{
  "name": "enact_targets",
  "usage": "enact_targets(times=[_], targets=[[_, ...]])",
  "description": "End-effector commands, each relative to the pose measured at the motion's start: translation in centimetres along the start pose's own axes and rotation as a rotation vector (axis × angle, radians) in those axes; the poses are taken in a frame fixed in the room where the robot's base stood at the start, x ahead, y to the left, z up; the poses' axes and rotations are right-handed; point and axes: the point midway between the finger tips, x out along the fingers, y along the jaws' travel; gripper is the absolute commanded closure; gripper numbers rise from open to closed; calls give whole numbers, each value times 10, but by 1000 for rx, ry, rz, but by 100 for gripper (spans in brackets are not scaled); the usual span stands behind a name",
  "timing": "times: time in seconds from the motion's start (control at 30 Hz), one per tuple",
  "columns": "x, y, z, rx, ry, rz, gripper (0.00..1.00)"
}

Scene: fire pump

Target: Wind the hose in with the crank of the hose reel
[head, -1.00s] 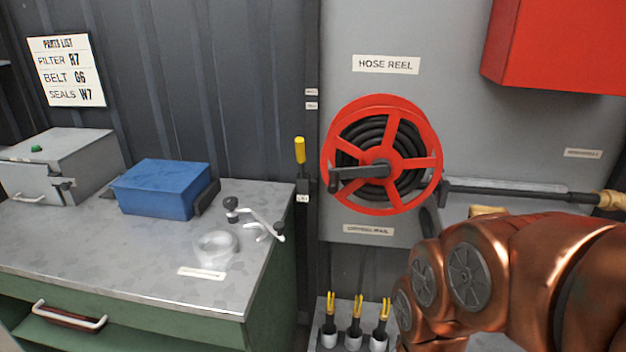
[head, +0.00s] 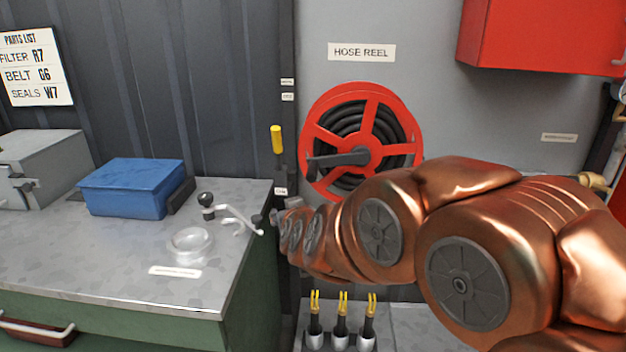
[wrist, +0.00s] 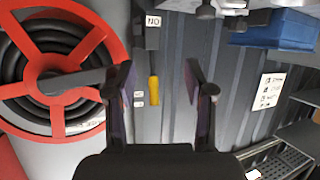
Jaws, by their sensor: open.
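The red hose reel (head: 318,135) with black hose (head: 352,128) coiled inside is mounted on the grey wall panel in the head view. Its dark crank (head: 340,159) points left from the hub. My arm covers the reel's lower right. In the wrist view, the reel (wrist: 98,38) is on the left, and the crank (wrist: 75,80) reaches from its hub toward my left finger. My gripper (wrist: 160,78) is open with nothing between its fingers. The left finger overlaps the crank's end in the picture; I cannot tell whether they touch.
A yellow-handled lever (head: 277,140) stands left of the reel; it also shows between my fingers in the wrist view (wrist: 154,89). The bench (head: 130,245) holds a blue box (head: 130,190) and a loose metal crank (head: 236,216). Yellow-tipped tools (head: 341,322) stand below my arm.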

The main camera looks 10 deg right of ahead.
Motion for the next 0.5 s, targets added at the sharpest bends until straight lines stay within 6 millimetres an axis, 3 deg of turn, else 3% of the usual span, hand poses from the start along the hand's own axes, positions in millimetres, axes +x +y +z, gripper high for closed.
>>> enact_targets(times=[0.1, 0.2, 0.5], targets=[[21, 15, -11, -27, 111, 108, 46], [28, 30, -23, -53, 193, 203, 46], [32, 58, -39, -107, 313, 382, 46]])
